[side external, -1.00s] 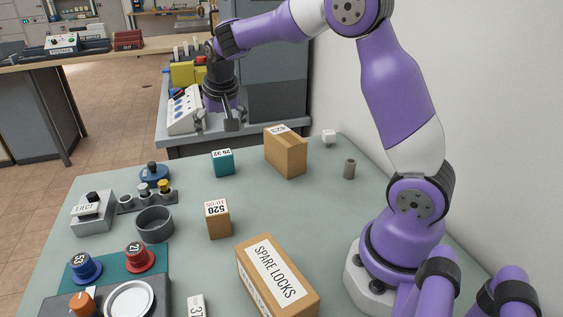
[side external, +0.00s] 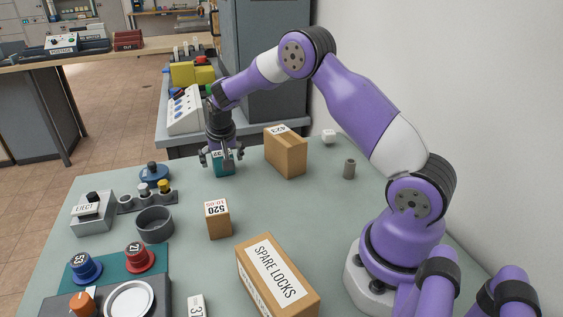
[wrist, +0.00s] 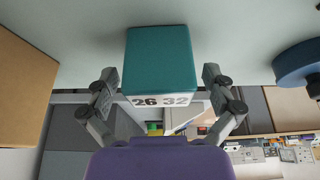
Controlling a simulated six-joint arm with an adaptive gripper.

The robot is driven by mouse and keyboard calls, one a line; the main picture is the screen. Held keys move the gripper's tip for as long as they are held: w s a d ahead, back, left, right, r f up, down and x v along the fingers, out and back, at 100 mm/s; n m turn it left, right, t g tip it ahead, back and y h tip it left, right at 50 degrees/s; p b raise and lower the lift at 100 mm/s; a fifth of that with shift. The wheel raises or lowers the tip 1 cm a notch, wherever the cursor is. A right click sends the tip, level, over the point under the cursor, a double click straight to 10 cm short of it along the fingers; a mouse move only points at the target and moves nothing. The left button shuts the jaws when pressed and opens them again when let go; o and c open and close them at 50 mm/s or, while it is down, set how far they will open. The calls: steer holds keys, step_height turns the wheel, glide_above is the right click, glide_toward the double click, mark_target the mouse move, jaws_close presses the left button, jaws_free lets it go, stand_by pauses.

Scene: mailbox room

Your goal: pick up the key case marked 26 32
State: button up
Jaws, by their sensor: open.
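The key case marked 26 32 is a small teal box (side external: 222,168) with a white label, standing on the grey-green table at its far side. My gripper (side external: 221,158) is open, pointing down over the case. In the wrist view its fingers (wrist: 161,97) stand on either side of the case, with a gap showing at each side. In the side view the fingers partly hide the case.
A cardboard box (side external: 287,155) stands close to the right of the case. A blue round knob (side external: 154,173) is to the left. A small brown 520 box (side external: 218,220) and a SPARE LOCKS box (side external: 276,280) stand nearer. Table between them is clear.

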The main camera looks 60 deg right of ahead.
steer(key=c, duration=1.3)
